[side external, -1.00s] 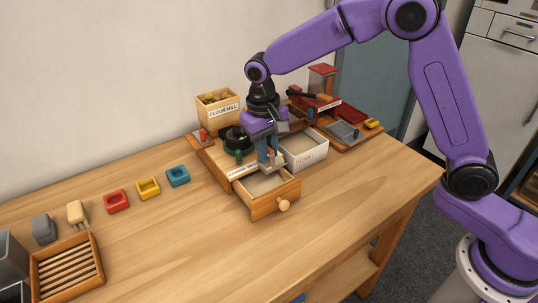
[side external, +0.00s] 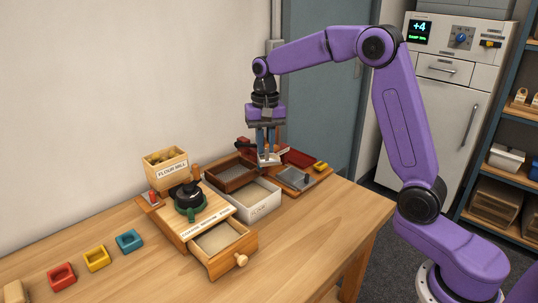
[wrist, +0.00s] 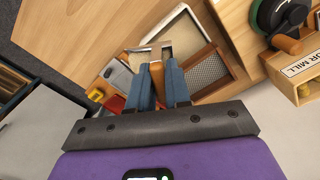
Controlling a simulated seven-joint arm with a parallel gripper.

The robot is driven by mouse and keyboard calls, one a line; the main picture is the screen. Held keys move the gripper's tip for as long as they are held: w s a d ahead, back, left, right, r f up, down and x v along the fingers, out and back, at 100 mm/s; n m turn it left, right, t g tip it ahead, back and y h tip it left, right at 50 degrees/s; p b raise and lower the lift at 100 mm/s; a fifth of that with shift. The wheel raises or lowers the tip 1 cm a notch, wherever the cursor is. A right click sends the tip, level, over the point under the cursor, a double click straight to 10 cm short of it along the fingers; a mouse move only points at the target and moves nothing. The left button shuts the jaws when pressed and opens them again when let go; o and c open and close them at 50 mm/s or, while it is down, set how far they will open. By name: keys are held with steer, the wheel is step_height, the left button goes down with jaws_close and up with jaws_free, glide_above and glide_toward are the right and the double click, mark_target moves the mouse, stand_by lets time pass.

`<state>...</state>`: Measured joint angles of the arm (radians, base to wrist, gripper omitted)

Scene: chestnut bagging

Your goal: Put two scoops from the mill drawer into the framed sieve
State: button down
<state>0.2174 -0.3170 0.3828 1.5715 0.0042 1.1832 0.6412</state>
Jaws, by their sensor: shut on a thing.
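My gripper (side external: 267,151) is shut on a scoop (side external: 271,160) and holds it in the air, near the right end of the framed sieve. In the wrist view the scoop's wooden handle (wrist: 157,76) is between the blue fingers, with its metal head beyond. I cannot tell whether flour is in it. The framed sieve (side external: 249,160), a dark reddish-brown frame around grey mesh, lies behind the white flour box; it also shows in the wrist view (wrist: 208,68). The mill drawer (side external: 230,254) is pulled open, with a pale flour-like layer inside and a round wooden knob.
The white flour box (side external: 257,211) stands between drawer and sieve. A board with a grey plate (side external: 296,178) and yellow piece (side external: 320,166) lies at right. Coloured small trays (side external: 97,258) line the left. The front right tabletop is clear.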

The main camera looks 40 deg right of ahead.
steer(key=w+f+m, duration=0.2)
steer(key=w+m, duration=0.1)
steer(key=w, duration=0.4)
steer(key=w+f+m+t, duration=0.1)
steer(key=w+m, duration=0.3)
steer(key=w, duration=0.4)
steer(key=shift+w+a+f, duration=0.25)
steer(key=shift+a+f, duration=0.15)
steer(key=shift+f, duration=0.1)
steer(key=shift+y, duration=0.3)
steer(key=shift+s+d+f+t+y, duration=0.25)
steer(key=shift+s+t+y, duration=0.2)
steer(key=shift+s+t, duration=0.45)
steer(key=shift+s+d+f+t+y, duration=0.1)
steer(key=shift+s+d+t+y, duration=0.35)
steer(key=shift+t, duration=0.8)
steer(key=shift+s+d+f+t+y, duration=0.2)
steer(key=shift+s+t+y, duration=0.3)
steer(key=shift+s+t, duration=0.4)
steer(key=shift+t, duration=0.25)
steer(key=shift+s+d+t, duration=0.1)
steer(key=shift+d+t, duration=0.1)
steer(key=shift+t, duration=0.1)
